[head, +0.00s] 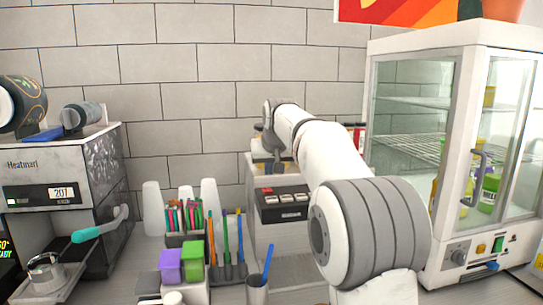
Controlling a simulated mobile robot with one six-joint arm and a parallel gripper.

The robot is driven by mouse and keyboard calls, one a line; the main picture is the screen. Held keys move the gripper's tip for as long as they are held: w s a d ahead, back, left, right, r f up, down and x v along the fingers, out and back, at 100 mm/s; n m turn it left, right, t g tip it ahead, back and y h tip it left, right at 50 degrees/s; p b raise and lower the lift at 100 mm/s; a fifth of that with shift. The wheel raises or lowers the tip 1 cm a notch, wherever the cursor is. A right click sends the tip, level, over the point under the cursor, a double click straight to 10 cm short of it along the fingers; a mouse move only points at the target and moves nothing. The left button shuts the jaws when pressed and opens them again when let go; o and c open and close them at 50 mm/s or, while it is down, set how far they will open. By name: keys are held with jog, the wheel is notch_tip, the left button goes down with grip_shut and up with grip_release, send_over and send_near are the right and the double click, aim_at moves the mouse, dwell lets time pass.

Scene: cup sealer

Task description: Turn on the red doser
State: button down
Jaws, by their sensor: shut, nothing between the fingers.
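A pale counter machine with a black control panel (283,203) stands in the middle; the panel has a small red patch and several light buttons. I cannot tell whether this machine is the red doser. Some red parts (357,133) also show behind my arm, mostly hidden. My arm reaches from the lower right toward the back wall. My gripper (271,153) is at its far end, small and dark, over the top of the pale machine. It is shut and empty. Whether it touches anything there is unclear.
A grey coffee machine (60,170) with a teal-handled lever stands left. A glass display cabinet (455,150) stands right. Purple (171,265) and green (193,259) boxes, colored utensils and a cup with a blue stick (257,290) crowd the counter before the panel.

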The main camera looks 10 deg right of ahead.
aim_at(268, 190)
notch_tip(268, 190, down, 4)
jog(key=shift+s+f, duration=0.1)
jog(key=shift+f, duration=0.2)
